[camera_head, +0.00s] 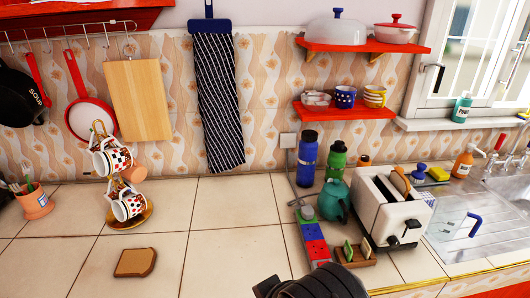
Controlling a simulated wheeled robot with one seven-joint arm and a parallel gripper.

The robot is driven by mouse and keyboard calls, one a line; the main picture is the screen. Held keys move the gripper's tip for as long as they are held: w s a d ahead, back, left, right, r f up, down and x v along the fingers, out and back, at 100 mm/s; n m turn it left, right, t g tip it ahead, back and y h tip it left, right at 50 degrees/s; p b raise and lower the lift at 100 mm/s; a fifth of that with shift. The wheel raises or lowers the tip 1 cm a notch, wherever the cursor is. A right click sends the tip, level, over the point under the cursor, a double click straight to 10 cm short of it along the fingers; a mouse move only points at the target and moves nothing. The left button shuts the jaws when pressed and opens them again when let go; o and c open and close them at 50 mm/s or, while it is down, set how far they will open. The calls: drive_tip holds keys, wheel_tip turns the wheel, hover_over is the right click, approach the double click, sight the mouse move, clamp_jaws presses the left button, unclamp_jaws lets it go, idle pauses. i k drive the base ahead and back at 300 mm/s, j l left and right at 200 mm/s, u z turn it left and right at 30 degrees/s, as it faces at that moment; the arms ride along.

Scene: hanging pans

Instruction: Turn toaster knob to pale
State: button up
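The white toaster (378,205) stands on the tiled counter right of centre, with a slice of bread (400,181) sticking up from its top slot. Its narrow end faces forward and right. A dark lever and a small dark knob (393,241) show low on that end. The knob's markings are too small to read, so its setting cannot be told. A black ridged part of my arm enters at the bottom centre, in front of the toaster and left of it. No fingertips show, and nothing of mine touches the toaster.
A teal teapot (335,201) stands close left of the toaster. A small wooden rack (355,256) and a coloured block strip (314,240) lie in front of it. The counter's left middle is mostly free.

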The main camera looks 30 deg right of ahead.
sight(393, 242)
drive_tip(key=z, duration=0.45)
drive_tip(key=l+z, duration=0.15)
drive_tip(key=z, duration=0.8)
drive_tip(key=l+z, duration=0.15)
drive_tip(key=z, duration=0.3)
